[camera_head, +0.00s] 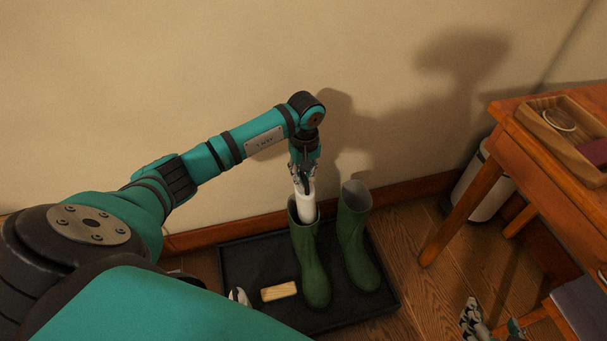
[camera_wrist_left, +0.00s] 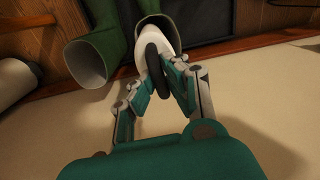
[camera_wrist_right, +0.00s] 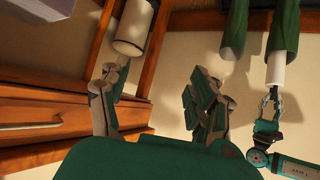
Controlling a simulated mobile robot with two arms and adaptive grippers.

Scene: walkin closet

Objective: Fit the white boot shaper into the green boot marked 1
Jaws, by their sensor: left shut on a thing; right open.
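The white boot shaper (camera_head: 306,205) stands upright with its lower part inside the opening of the left-hand green boot (camera_head: 311,265); its upper part shows above the rim. My left gripper (camera_head: 303,184) is shut on the shaper's dark top piece (camera_wrist_left: 155,66). The shaper also shows in the right wrist view (camera_wrist_right: 275,68). A second green boot (camera_head: 356,240) stands upright to the right, open and empty at the top. I can read no number on either boot. My right gripper (camera_wrist_right: 158,98) is open and empty, away from the boots; its fingers show at the head view's lower right.
Both boots stand on a black tray (camera_head: 240,262) by the wall. A pale yellow block (camera_head: 279,291) and a partly hidden white-and-dark object (camera_head: 240,296) lie on it. A wooden table (camera_head: 545,150) with a wooden tray (camera_head: 560,125) and a white bin (camera_head: 480,190) are at the right.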

